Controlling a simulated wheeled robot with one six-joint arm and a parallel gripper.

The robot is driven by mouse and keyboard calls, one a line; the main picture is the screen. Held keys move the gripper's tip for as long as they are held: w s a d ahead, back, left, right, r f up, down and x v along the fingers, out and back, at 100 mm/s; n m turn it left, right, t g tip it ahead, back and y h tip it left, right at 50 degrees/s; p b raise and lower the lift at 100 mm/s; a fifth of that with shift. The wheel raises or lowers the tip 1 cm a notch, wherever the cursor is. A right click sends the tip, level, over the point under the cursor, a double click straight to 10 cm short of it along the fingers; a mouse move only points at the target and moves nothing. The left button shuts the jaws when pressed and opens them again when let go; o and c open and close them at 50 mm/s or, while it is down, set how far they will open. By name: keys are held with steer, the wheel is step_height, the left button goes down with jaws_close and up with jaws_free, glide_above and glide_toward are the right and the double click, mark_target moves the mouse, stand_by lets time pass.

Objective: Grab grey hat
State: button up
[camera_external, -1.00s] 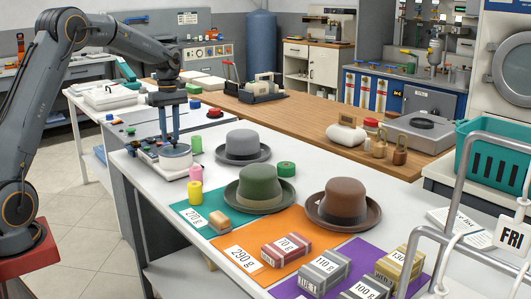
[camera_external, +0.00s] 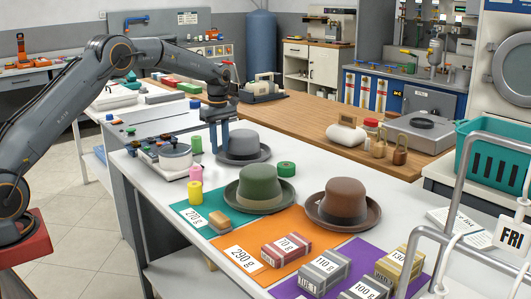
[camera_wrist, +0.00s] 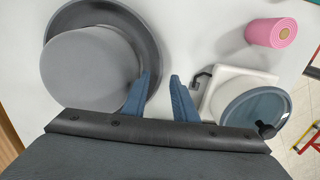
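The grey hat (camera_external: 244,145) stands brim down on the white table, behind the green hat (camera_external: 261,188). My gripper (camera_external: 218,148) points down at the hat's left side, with its blue fingers partly overlapping the hat in the external view. In the wrist view the grey hat (camera_wrist: 95,65) lies left of the fingers. My gripper (camera_wrist: 162,80) is open there with nothing between its fingertips. The left finger overlaps the hat's brim; the right finger is near the scale. I cannot tell whether a finger touches the brim.
A scale (camera_external: 174,157) with a round pan stands just left of the gripper. A pink roll (camera_external: 195,173) and a yellow roll (camera_external: 195,192) stand in front of it. A brown hat (camera_external: 343,203) and a green roll (camera_external: 286,169) are to the right. Labelled boxes (camera_external: 286,249) lie in front.

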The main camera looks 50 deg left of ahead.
steer(key=shift+f, duration=1.55)
steer(key=shift+c, duration=0.2)
jaws_close()
steer(key=shift+r, duration=0.1)
